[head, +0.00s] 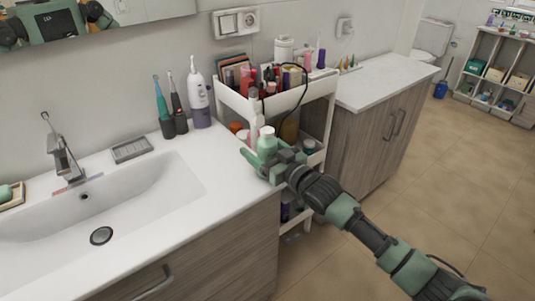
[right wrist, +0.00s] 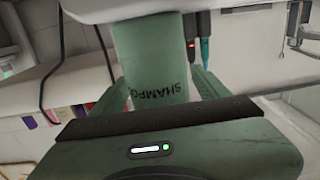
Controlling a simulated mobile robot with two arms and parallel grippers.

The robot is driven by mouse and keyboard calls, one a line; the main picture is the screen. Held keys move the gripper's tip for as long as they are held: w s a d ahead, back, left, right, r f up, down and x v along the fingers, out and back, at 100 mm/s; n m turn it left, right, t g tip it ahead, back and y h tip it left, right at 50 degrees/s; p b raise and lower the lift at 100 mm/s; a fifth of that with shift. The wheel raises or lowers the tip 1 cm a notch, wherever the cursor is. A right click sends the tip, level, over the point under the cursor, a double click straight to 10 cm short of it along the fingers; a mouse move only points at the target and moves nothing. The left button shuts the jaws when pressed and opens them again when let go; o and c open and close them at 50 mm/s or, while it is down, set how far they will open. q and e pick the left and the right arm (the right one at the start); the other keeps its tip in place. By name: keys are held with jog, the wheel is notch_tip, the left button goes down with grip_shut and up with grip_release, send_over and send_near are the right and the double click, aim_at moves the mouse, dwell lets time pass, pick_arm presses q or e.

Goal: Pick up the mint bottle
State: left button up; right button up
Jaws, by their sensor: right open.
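The mint bottle (head: 267,142), with a white cap, stands upright on the middle level of the white cart (head: 316,92). My right gripper (head: 262,162) reaches in from the right at the cart's front, at the bottle's lower part. In the right wrist view the mint bottle (right wrist: 155,62), with dark shampoo lettering, sits between the two spread green fingers of the gripper (right wrist: 160,84). The fingers look open, one on each side; whether either touches the bottle cannot be told. The bottle's lower part is hidden behind the gripper in the head view. My left gripper is not in view.
The cart's top tray holds several cosmetics and a looped black cable (head: 305,82). A white bottle (head: 256,112) stands just beside the mint one. The sink counter (head: 215,150) is close on the left; a wooden cabinet (head: 375,130) is on the right. Floor in front is clear.

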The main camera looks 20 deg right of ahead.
jog(key=c, duration=1.5)
jog(key=shift+r, duration=0.1)
